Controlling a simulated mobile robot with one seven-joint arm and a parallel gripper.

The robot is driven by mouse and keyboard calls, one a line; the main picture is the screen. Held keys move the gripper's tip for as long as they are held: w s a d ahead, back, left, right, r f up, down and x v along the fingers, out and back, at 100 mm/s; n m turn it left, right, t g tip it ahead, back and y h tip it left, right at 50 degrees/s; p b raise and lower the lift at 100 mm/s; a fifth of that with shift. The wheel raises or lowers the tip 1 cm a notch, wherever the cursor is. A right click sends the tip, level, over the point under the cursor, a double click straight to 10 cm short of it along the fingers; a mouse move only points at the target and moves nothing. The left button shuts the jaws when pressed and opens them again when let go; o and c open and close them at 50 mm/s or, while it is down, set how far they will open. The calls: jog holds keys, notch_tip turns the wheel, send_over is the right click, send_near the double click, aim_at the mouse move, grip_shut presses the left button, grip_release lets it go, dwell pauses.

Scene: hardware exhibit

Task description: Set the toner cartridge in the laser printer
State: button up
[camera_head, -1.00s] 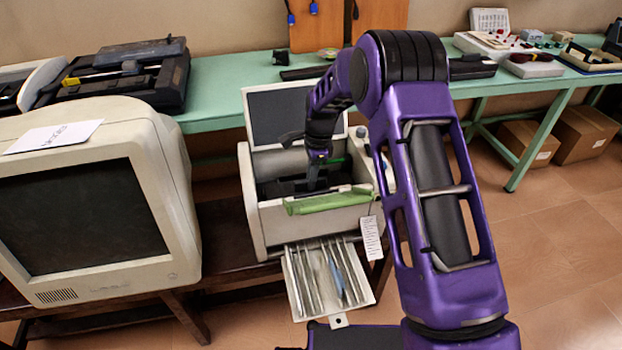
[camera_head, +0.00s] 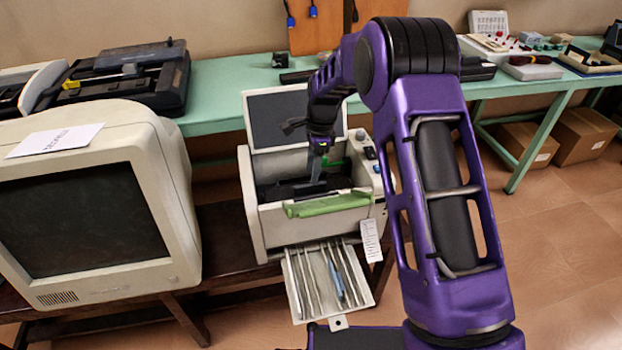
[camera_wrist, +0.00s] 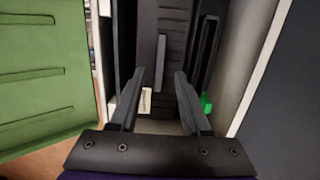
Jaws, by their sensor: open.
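The beige laser printer (camera_head: 256,228) stands with its dark-panelled lid (camera_head: 290,118) raised and its green front flap (camera_head: 326,204) folded down. A dark, long piece that looks like the toner cartridge (camera_head: 284,190) lies in the open bay; whether it is fully seated I cannot tell. In the wrist view the dark cartridge (camera_wrist: 147,48) lies ahead of the fingers, with a raised grey bar like a handle.
A tray with several thin plates (camera_head: 318,280) sticks out below the printer's front. A bulky monitor (camera_head: 95,215) stands close on the left. The green workbench (camera_head: 225,90) runs behind, holding a dark device (camera_head: 130,75). A paper tag (camera_head: 371,240) hangs at the printer's right front.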

notch_tip(320, 180, up, 8)
jog(key=shift+w+d+f+p, duration=0.15)
jog(key=shift+d+f+p, duration=0.1)
jog(key=shift+d+p, duration=0.15)
